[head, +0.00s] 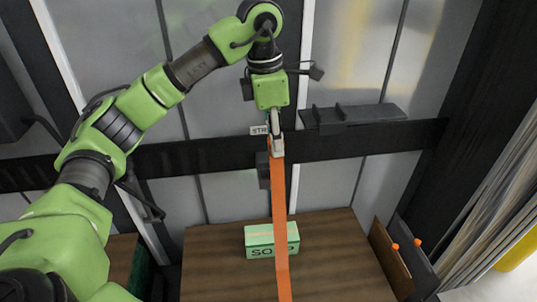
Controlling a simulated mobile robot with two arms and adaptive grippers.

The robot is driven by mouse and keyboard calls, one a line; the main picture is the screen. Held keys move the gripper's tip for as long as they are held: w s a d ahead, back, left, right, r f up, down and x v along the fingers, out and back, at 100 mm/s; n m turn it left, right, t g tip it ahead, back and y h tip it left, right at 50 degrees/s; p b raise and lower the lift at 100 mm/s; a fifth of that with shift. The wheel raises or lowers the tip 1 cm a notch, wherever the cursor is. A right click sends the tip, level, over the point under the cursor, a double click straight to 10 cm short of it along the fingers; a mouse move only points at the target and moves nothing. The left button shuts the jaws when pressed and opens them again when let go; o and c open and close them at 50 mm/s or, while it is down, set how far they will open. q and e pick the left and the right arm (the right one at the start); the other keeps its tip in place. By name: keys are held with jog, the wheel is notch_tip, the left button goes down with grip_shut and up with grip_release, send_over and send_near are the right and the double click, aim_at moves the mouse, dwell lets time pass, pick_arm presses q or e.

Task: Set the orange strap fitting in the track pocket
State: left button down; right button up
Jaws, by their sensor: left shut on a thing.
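My left gripper (277,148) points down in front of the black horizontal track (200,154) on the wall. It is shut at the top end of an orange strap (279,210). The fitting at that end is mostly hidden by the fingers. The strap runs down from the gripper, past the front of a green box, to the bottom edge of the picture. A small white label reading "STR" (259,129) sits just left of the gripper. A dark block (263,172) is just below the track, partly behind the strap; I cannot tell whether it is the pocket. My right gripper is not in view.
The green box (258,233), marked "SO" with more lettering hidden, stands on a brown wooden surface (220,270). A dark ledge (352,117) juts out right of the gripper. Upright panels with orange knobs (395,246) stand at the lower right. Wood around the box is clear.

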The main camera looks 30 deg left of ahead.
aim_at(269, 148)
pick_arm(q)
jog(key=f, duration=0.1)
jog(key=w+a+f, duration=0.1)
jog(key=w+a+f+p, duration=0.1)
jog(key=f, duration=0.1)
jog(key=shift+a, duration=0.2)
jog(key=f, duration=0.1)
jog(key=f+p, duration=0.1)
jog(key=w+a+f+p, duration=0.1)
jog(key=f, duration=0.1)
jog(key=shift+f, duration=0.55)
jog(key=shift+f+b, duration=0.2)
jog(key=shift+b, duration=0.2)
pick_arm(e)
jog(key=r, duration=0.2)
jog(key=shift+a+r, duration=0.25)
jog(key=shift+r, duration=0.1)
pick_arm(q)
jog(key=shift+s+d+f, duration=0.1)
jog(key=shift+f, duration=0.05)
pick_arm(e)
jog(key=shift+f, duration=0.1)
pick_arm(q)
jog(key=c, duration=1.9)
grip_release()
